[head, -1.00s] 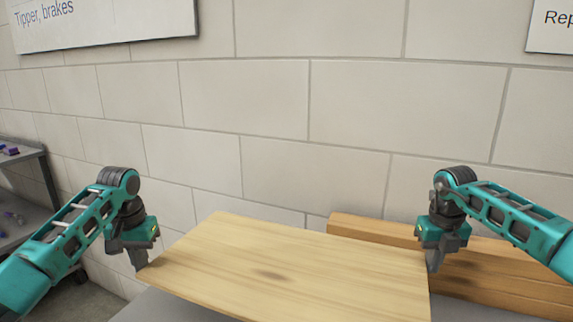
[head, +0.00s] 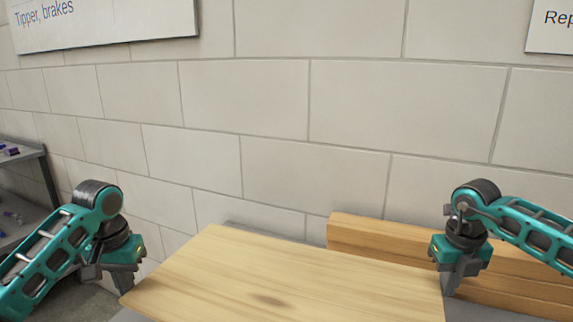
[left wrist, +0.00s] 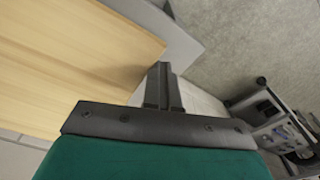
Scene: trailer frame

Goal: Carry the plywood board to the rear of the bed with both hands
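The plywood board (head: 270,275) is a flat pale wooden panel at the bottom centre of the head view, its near part cut off by the frame. It also shows in the left wrist view (left wrist: 70,60). My left gripper (head: 122,282) has its fingers together, pointing down at the board's left edge. In the left wrist view its fingers (left wrist: 163,88) stand beside that edge, with no board visible between them. My right gripper (head: 449,287) points down with fingers together at the board's right edge. Contact at the fingertips is hard to make out.
Stacked wooden beams (head: 400,245) lie behind the board, on the right, along the block wall (head: 300,120). A grey shelf (head: 30,200) with small items stands at the left. A wheeled cart (left wrist: 275,115) shows in the left wrist view beside open floor (left wrist: 235,50).

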